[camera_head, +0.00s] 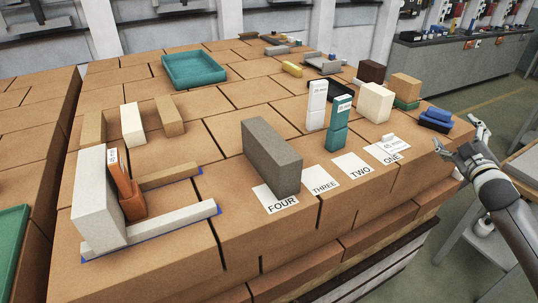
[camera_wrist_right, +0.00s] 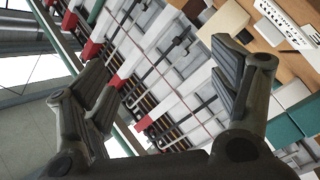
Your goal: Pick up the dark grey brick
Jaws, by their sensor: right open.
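The dark grey brick (camera_head: 272,157) stands upright on its long narrow side at the card marked FOUR (camera_head: 276,199), near the front middle of the brick-topped surface. Nothing touches its sides. My right gripper (camera_head: 460,138) is open and empty off the right edge of the surface, well to the right of the grey brick. In the right wrist view its spread fingers (camera_wrist_right: 160,75) have nothing between them, and I cannot make out the grey brick there. My left gripper is not in view.
Blue blocks (camera_head: 436,120) lie near the right edge.

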